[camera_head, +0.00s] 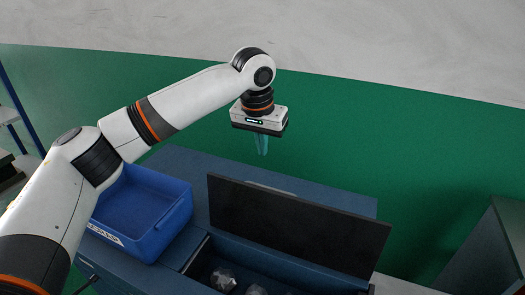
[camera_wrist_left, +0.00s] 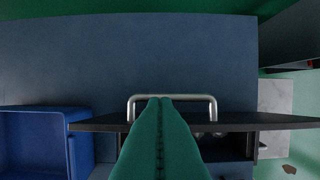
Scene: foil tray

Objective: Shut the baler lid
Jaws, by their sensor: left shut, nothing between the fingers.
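The dark baler lid (camera_head: 300,222) stands raised along the back of the open baler chamber, steeply tilted. In the left wrist view the lid (camera_wrist_left: 262,121) shows nearly edge-on, with a silver bar handle (camera_wrist_left: 185,97) on its back side. My left gripper (camera_head: 262,153) is above and behind the lid, its teal fingers pointing down, shut and empty. In the left wrist view the fingertips (camera_wrist_left: 160,99) overlap the handle; whether they touch it I cannot tell. The blue baler body (camera_head: 178,162) is under the lid. My right gripper is not in view.
Crumpled foil pieces (camera_head: 222,279) lie in the open chamber. A blue bin (camera_head: 172,227) sits on the left of the baler top. A dark cabinet (camera_head: 490,250) stands at the right. The air around my left gripper is clear.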

